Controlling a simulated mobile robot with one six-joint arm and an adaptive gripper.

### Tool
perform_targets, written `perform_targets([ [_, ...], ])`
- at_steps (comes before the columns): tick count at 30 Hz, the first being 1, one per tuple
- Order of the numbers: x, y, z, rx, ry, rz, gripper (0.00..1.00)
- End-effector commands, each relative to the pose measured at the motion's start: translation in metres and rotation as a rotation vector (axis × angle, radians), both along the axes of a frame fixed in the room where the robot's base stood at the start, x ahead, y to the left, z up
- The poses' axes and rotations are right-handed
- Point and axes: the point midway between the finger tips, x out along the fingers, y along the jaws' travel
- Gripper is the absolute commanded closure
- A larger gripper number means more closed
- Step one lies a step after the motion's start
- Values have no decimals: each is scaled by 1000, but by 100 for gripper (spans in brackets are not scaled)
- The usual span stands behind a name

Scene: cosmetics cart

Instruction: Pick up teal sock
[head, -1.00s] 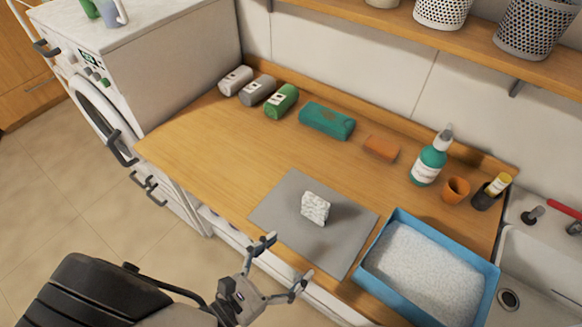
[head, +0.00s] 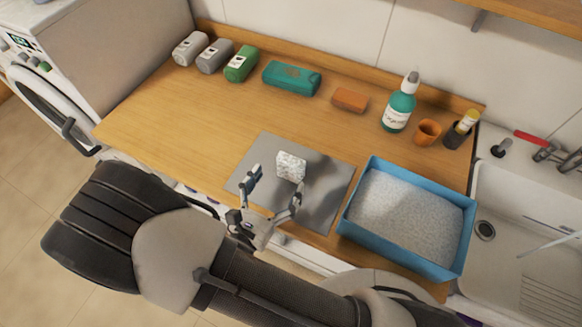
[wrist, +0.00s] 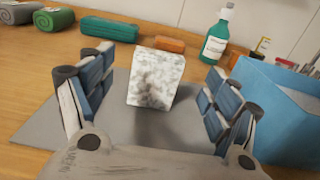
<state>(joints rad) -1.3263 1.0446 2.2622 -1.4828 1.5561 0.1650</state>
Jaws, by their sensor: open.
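A flat teal bundle (head: 291,78) lies at the back of the wooden counter. It also shows at the top of the wrist view (wrist: 110,28). It is the only teal cloth-like thing in view; I cannot tell if it is a sock. My gripper (head: 275,188) is open and empty over the front of a grey mat (head: 325,190). A white speckled block (head: 290,166) stands on the mat just ahead of my fingertips. In the wrist view the block (wrist: 155,80) appears between the fingers, with a gap on both sides. The teal bundle is well beyond my gripper.
Two grey rolls (head: 190,49) (head: 215,56) and a green roll (head: 241,64) are left of the bundle. An orange block (head: 350,100), a teal bottle (head: 398,108) and an orange cup (head: 428,132) are right. A blue tray (head: 352,232) stands front right.

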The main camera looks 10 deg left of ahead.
Motion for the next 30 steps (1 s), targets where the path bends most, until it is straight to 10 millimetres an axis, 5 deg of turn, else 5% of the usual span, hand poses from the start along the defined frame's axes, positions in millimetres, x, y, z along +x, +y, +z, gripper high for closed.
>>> perform_targets([
  [10, 43, -16, 1, -1, 0, -6, 18],
  [20, 49, -17, 2, -1, 0, -1, 19],
  [30, 49, -17, 2, -1, 0, -1, 42],
])
